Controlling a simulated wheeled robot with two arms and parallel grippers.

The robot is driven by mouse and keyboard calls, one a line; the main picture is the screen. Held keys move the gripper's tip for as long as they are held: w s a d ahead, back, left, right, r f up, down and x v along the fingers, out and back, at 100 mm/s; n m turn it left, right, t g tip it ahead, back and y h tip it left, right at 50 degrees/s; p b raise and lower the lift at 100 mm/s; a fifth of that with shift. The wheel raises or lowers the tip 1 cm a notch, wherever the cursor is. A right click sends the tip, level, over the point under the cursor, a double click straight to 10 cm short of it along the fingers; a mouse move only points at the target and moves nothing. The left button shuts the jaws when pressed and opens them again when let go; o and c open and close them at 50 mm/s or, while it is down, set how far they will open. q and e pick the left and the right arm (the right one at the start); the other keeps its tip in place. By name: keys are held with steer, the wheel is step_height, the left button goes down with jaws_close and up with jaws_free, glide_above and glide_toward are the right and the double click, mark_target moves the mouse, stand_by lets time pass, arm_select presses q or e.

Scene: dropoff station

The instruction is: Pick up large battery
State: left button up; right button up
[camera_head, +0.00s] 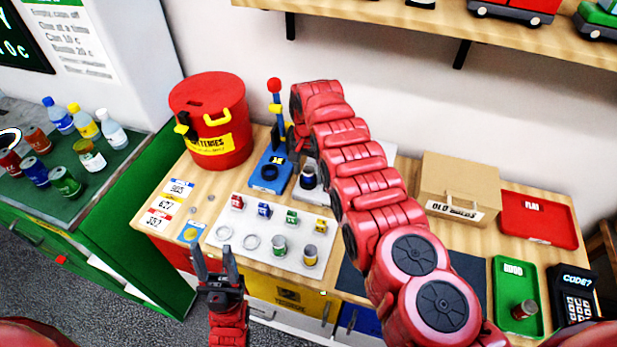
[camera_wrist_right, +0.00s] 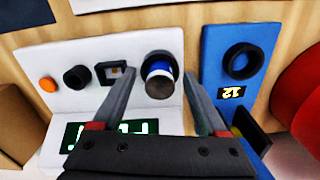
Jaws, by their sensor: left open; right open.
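A large battery with a blue band and pale end (camera_wrist_right: 159,72) sits in the round black socket of a white tester panel; it shows in the head view (camera_head: 308,178) too. Two more large batteries, green (camera_head: 280,247) and yellow (camera_head: 310,256), stand on the white holder plate (camera_head: 262,215), beside two empty rings. My right gripper (camera_wrist_right: 162,80) is open, its fingers on either side of the socketed battery in the wrist view, with nothing gripped; contact cannot be told. In the head view it is partly hidden by its arm. My left gripper (camera_head: 215,250) is open and empty at the table's front edge.
A blue device (camera_head: 268,172) and red battery bin (camera_head: 212,120) stand left of the tester. At right are a cardboard box (camera_head: 458,185), a red tray (camera_head: 540,217), a green tray (camera_head: 510,275) holding a battery, and a keypad (camera_head: 577,300).

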steer(key=shift+r, duration=0.15)
jaws_close()
stand_by(0.4)
